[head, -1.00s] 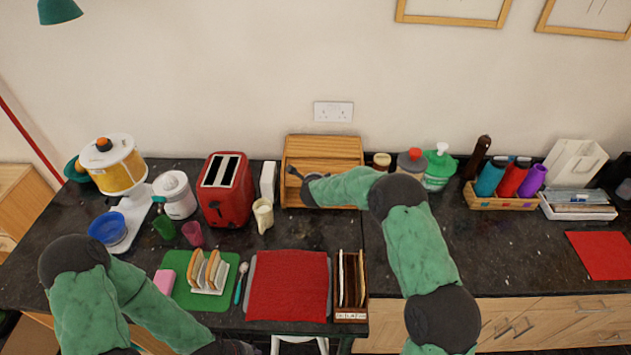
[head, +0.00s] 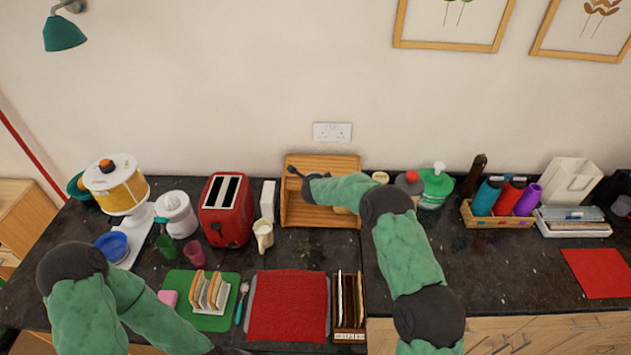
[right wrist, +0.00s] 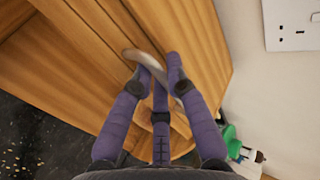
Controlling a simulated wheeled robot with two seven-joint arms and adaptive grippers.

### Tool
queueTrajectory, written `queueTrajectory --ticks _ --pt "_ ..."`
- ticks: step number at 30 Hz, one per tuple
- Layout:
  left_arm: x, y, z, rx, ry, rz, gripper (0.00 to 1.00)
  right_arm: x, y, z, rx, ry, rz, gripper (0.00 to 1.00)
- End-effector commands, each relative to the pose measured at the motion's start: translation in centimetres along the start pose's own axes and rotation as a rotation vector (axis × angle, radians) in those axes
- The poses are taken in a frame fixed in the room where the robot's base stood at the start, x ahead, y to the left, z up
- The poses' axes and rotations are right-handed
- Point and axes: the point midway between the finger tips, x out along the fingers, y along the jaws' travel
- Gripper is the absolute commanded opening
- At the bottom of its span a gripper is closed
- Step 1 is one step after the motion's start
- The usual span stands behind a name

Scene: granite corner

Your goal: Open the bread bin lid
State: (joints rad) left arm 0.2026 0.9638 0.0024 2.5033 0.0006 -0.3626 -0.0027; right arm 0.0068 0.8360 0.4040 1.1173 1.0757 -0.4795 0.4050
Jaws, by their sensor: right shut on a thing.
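The wooden bread bin (head: 308,217) stands against the wall at the back middle of the counter. Its slatted lid (head: 325,165) is raised, and the inside shows below it, with a pale thing partly hidden by my right arm. My right gripper (head: 296,178) is at the upper left of the bin. In the right wrist view its fingers (right wrist: 160,72) are closed around the grey curved handle (right wrist: 135,56) on a wooden panel. My left arm is at the front left, and its gripper is cut off by the bottom edge of the head view.
A red toaster (head: 227,210), a white box (head: 267,200) and a cream jug (head: 263,234) stand left of the bin. Jars and a green-and-white container (head: 435,188) stand to its right. A red cloth (head: 287,305) lies in front. The right counter is partly clear.

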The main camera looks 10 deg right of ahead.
Motion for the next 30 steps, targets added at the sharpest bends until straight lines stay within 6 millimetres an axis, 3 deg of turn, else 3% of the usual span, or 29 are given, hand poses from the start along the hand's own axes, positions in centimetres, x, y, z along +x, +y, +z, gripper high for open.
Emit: queueTrajectory --ticks 9,10,12,13,30 --pt "-0.01 0.00 0.01 0.000 0.000 0.000 0.40 -0.05 -0.39 -0.07 0.000 0.001 -0.006 0.00" --pt "-0.01 0.00 0.01 0.000 0.000 0.000 0.40 -0.05 -0.39 -0.07 0.000 0.001 -0.006 0.18" --pt "-0.01 0.00 0.01 0.000 0.000 0.000 0.40 -0.05 -0.38 -0.05 0.000 0.001 -0.006 0.38" --pt "-0.01 0.00 0.00 0.000 0.000 0.000 0.40 -0.05 -0.37 -0.03 0.000 0.000 -0.005 0.40" --pt "0.00 0.00 -0.01 0.000 0.000 0.000 0.40 -0.22 -0.05 0.29 -0.002 -0.006 0.000 0.40"
